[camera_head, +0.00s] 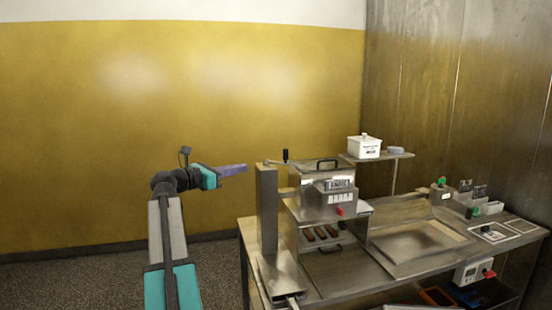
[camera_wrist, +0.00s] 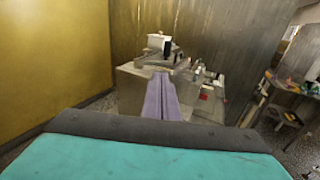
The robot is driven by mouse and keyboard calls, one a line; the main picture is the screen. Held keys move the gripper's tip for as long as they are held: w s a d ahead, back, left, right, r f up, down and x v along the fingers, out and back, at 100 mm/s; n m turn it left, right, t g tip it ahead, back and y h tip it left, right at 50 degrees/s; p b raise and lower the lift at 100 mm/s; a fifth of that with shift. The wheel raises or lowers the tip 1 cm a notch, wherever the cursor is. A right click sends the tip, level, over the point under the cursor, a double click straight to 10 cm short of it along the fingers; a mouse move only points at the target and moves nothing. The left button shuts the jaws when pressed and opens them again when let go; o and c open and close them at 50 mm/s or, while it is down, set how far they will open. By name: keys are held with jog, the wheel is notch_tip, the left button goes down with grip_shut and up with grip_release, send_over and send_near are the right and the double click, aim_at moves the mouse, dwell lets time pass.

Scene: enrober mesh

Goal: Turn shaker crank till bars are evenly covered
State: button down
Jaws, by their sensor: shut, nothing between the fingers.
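My gripper (camera_head: 243,167) is shut and empty, its long purple fingers held level in the air left of the machine. In the wrist view the fingers (camera_wrist: 160,76) lie together and point toward the machine. The crank has a black upright knob (camera_head: 285,155) on top of the machine, just right of the tall metal post. The fingertips appear apart from it, to its left. The steel shaker housing (camera_head: 312,204) stands right of the post. Several dark brown bars (camera_head: 320,233) lie below it; their covering is too small to judge.
The tall metal post (camera_head: 267,210) stands between my gripper and the housing. A white lidded box (camera_head: 364,147) sits on a raised shelf (camera_head: 402,156) behind. A shallow metal tray (camera_head: 418,243) lies to the right. The space by the yellow wall (camera_head: 100,130) is free.

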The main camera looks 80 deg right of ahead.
aim_at(284, 154)
jog(key=shift+s+r+g, duration=0.3)
jog(key=shift+s+r, duration=0.6)
jog(key=shift+r, duration=0.25)
jog(key=p+x, duration=0.3)
jog(key=x, duration=1.1)
jog(key=shift+w+p, duration=0.1)
jog(key=shift+p, duration=0.25)
